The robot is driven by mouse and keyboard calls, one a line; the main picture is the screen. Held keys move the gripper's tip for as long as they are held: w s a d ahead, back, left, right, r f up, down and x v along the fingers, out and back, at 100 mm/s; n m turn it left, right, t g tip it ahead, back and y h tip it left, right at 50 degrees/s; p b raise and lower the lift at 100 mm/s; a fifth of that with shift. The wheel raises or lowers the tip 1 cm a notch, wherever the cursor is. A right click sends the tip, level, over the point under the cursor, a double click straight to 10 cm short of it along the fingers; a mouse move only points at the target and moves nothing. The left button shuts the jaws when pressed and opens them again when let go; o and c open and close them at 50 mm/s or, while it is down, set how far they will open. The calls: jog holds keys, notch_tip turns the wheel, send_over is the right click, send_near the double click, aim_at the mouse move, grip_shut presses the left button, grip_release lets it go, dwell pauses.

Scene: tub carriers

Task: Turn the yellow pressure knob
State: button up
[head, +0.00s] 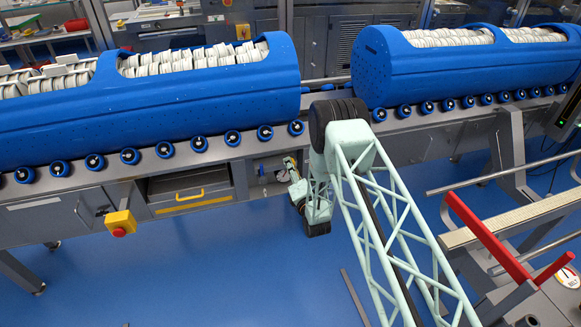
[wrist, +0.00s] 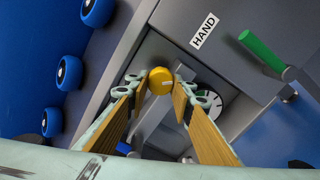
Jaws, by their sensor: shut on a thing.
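The yellow pressure knob (wrist: 160,81) is in the middle of the wrist view, in a recess of the grey machine front. My gripper (wrist: 159,84) has its two fingertips on either side of the knob and is shut on it. The wooden-faced fingers still stand well apart, with the round knob between their tips. A round white gauge (wrist: 208,108) shows behind the right finger, partly hidden. In the head view my wrist reaches to the opening under the conveyor, and the knob cannot be made out clearly there.
A green-handled lever (wrist: 262,53) and a HAND label (wrist: 204,30) are near the knob. Blue rollers (head: 265,132) line the conveyor edge above, under two blue tubs (head: 190,95) (head: 450,70). A red emergency button (head: 119,232) on a yellow box and a drawer (head: 190,197) lie left.

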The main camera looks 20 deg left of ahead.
jog(key=o, duration=0.9)
jog(key=shift+d, duration=0.1)
jog(key=v, duration=1.2)
jog(key=shift+w+r, duration=0.1)
jog(key=shift+w, duration=0.05)
